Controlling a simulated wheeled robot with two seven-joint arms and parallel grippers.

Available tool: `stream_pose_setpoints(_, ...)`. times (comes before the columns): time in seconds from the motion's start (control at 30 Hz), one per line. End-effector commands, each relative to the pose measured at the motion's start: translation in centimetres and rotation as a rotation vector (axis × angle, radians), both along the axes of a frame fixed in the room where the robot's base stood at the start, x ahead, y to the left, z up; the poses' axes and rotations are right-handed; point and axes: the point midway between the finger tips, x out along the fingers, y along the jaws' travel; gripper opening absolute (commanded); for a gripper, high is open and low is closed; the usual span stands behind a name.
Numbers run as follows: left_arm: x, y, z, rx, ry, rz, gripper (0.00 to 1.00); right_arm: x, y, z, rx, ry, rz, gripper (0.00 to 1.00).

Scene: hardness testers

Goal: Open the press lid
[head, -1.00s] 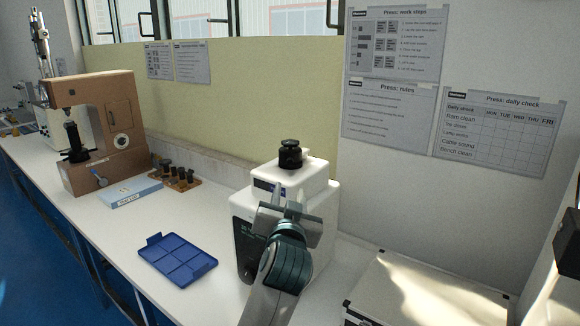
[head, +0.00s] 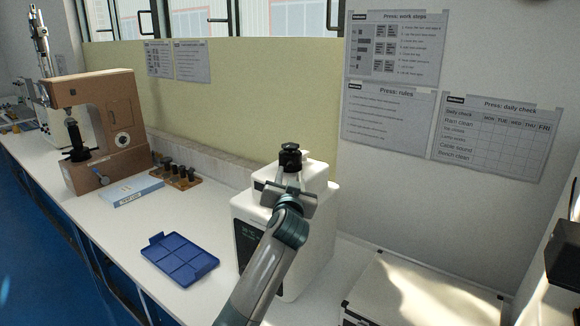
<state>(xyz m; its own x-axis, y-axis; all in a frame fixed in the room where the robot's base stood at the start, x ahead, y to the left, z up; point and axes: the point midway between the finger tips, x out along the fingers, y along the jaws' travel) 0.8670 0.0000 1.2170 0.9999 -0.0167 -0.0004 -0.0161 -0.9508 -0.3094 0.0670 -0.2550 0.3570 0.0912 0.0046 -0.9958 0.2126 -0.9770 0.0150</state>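The press is a white box-shaped machine (head: 316,235) on the bench, right of the middle in the head view. Its top part (head: 318,176) carries a black knob (head: 290,157). My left gripper (head: 290,180) is at the top of the press, just below and in front of the knob. Its fingers point up toward the knob's base; whether they touch it or are closed around it cannot be seen clearly. My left arm hides part of the press front.
A blue tray (head: 180,258) lies on the bench left of the press. A brown hardness tester (head: 112,130), a light blue box (head: 130,190) and a wooden block with dark pieces (head: 176,174) stand farther left. A pale case (head: 420,295) is at the front right.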

Motion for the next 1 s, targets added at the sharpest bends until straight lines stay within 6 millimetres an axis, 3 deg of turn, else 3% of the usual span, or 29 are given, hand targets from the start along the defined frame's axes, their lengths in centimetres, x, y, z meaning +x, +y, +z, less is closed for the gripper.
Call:
stream_pose_setpoints(0.2,2.8,0.0,0.2,0.001,0.001,0.0,0.34,0.0,-0.1,0.9,-0.001,0.0,0.0,0.7)
stream_pose_setpoints(0.4,4.2,-0.1,0.1,0.001,0.0,0.0,0.34,0.0,-0.2,1.3,-0.001,0.0,0.001,0.7)
stream_pose_setpoints(0.87,4.8,-0.1,0.0,0.0,0.0,0.0,0.34,0.0,-0.2,1.3,-0.002,0.0,0.001,0.7)
stream_pose_setpoints(1.0,4.8,-0.1,0.0,0.0,0.0,0.0,0.0,0.0,-0.2,1.3,-0.002,0.0,0.001,0.7)
